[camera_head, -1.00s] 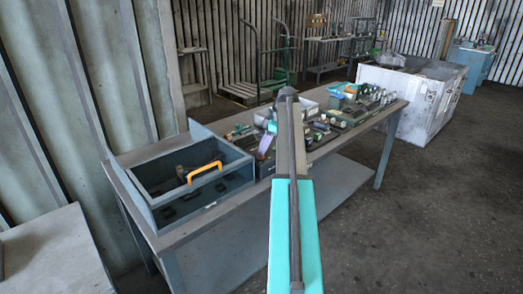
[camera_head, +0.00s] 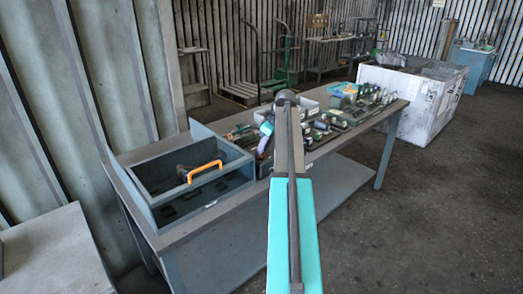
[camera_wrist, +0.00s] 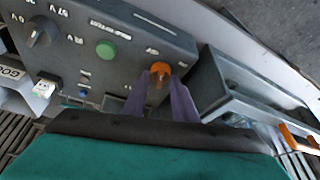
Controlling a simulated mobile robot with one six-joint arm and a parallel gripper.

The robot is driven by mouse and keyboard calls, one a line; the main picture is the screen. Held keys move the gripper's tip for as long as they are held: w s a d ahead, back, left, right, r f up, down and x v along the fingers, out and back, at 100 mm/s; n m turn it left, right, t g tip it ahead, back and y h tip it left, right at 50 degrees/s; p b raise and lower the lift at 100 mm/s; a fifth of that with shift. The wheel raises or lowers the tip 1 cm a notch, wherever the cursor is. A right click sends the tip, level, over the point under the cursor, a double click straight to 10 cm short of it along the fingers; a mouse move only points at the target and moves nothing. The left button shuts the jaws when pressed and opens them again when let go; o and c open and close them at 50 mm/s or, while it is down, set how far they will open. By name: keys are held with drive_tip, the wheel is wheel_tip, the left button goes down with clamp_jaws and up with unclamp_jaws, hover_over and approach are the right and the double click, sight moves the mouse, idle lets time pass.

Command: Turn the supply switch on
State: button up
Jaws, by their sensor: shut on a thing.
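In the wrist view a grey panel (camera_wrist: 130,30) carries a round orange knob (camera_wrist: 160,69), a green button (camera_wrist: 105,49) and a dark rotary knob (camera_wrist: 40,32). The lettering is too blurred to tell which is the supply switch. My gripper (camera_wrist: 160,79) has its two purple fingers on either side of the orange knob and is shut on it. In the head view my gripper (camera_head: 264,141) shows at the bench, partly behind my arm, and the panel cannot be made out there.
A blue-grey open box (camera_head: 228,192) with an orange handle (camera_head: 204,171) stands on the left of the workbench (camera_head: 350,132). Several small parts crowd the bench to the right of my arm. A white crate (camera_head: 425,105) stands beyond it. The floor at right is clear.

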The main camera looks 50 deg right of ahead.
drive_tip(key=m+h, duration=0.1)
drive_tip(key=m, duration=0.3)
drive_tip(key=m+h, duration=0.1)
drive_tip(key=m, duration=0.1)
drive_tip(key=shift+a+m+h, duration=0.3)
drive_tip(key=m+h, duration=0.1)
drive_tip(key=m, duration=0.2)
drive_tip(key=m+g+p, duration=0.1)
drive_tip(key=m, duration=0.1)
drive_tip(key=shift+a+m+g+h, duration=0.1)
drive_tip(key=shift+m+g+h, duration=0.2)
drive_tip(key=shift+m+h, duration=0.1)
drive_tip(key=shift+f, duration=0.1)
drive_tip(key=o, duration=1)
drive_tip(key=shift+a+r, duration=0.1)
drive_tip(key=shift+r, duration=0.4)
drive_tip(key=b+v, duration=0.2)
drive_tip(key=v, duration=1.1)
drive_tip(key=shift+s+f, duration=0.1)
